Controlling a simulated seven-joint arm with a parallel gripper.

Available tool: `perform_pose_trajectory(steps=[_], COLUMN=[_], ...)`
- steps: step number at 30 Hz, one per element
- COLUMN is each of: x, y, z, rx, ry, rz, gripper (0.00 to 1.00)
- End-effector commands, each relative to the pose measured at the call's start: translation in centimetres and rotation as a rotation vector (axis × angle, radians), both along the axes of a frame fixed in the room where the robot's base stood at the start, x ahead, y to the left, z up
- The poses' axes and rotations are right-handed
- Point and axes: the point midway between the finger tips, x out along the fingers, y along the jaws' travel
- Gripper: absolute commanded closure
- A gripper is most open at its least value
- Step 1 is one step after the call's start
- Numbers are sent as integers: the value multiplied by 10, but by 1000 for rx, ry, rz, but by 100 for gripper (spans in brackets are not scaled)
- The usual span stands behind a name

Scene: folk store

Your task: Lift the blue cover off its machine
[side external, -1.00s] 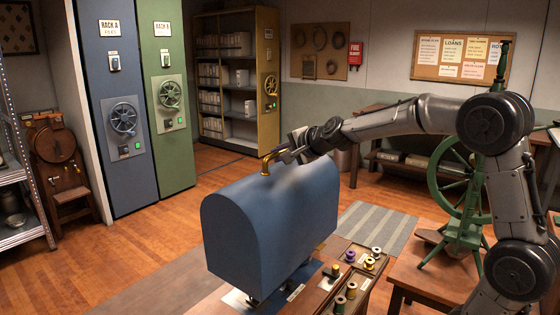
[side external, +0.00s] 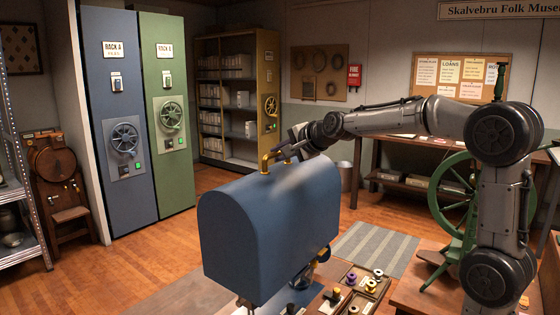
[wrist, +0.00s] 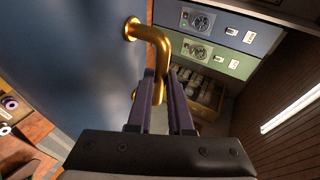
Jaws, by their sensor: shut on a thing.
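The blue cover (side external: 262,235) is a large box with a rounded top and a brass handle (side external: 266,160) on it. My gripper (side external: 284,153) is shut on the brass handle at the top of the cover. In the wrist view the handle (wrist: 152,42) runs down between the two fingers (wrist: 160,100), beside the blue cover (wrist: 75,60). The cover hangs raised, and part of the machine (side external: 308,275) shows below its right lower edge. Most of the machine is hidden behind the cover.
A tray of thread spools (side external: 362,282) lies on the table right of the cover. A green spinning wheel (side external: 450,200) stands at the right. Blue (side external: 122,180) and green (side external: 172,150) racks stand behind at the left. Open floor lies between them and the cover.

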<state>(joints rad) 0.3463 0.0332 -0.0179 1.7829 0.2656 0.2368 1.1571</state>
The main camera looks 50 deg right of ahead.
Motion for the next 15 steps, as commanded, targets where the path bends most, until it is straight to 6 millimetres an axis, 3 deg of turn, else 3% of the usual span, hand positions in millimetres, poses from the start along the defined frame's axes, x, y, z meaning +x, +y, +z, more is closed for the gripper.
perform_pose_trajectory(steps=[1,15], x=[0,0], y=[0,0], z=[12,44], rx=[-6,-7], ry=[-19,-19], rz=[-1,-1], gripper=[100,100])
